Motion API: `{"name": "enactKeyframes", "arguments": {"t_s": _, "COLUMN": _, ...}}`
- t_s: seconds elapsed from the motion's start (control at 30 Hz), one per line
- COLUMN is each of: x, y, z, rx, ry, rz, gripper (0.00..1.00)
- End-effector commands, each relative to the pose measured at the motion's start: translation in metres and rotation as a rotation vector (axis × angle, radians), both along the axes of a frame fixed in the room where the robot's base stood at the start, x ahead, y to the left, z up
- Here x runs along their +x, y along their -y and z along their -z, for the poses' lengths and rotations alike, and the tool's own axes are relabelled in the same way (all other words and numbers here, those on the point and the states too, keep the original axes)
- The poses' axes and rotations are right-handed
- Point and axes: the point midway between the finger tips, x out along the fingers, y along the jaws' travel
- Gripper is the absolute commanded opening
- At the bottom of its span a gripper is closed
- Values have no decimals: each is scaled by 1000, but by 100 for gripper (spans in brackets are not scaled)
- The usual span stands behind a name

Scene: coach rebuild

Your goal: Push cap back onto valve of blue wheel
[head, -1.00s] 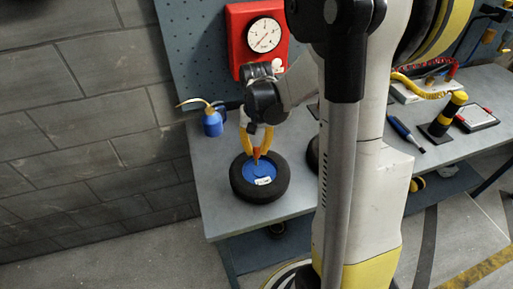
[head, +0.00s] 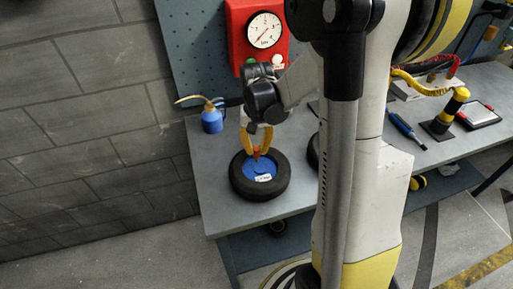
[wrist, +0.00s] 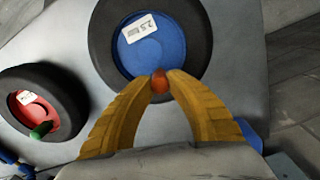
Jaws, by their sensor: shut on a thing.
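The blue wheel (head: 258,165) lies flat on the workbench, a black tyre around a blue disc with a white label. In the wrist view the blue wheel (wrist: 150,54) fills the top middle, its label reading "2.5". My gripper (wrist: 160,80) is shut on a small orange-red cap (wrist: 160,85), held between the two yellow fingertips. In the head view my gripper (head: 257,151) points down over the wheel's back part, with the cap (head: 257,154) at its tips. The cap overlaps the blue disc's edge in the wrist view. The valve is hidden, and I cannot tell whether the cap touches it.
A red wheel (wrist: 27,100) with a green cap (wrist: 41,130) lies beside the blue wheel, mostly hidden behind my arm in the head view. A blue oil can (head: 212,121) stands at the bench's left. A red gauge box (head: 238,40) hangs behind.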

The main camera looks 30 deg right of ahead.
Motion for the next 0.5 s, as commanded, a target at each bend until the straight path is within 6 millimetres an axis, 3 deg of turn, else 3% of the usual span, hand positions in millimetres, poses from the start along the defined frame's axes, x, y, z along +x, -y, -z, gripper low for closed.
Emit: {"name": "enactKeyframes", "arguments": {"t_s": 0.5, "x": 0, "y": 0, "z": 14, "rx": 0, "ry": 0, "rz": 0, "gripper": 0}}
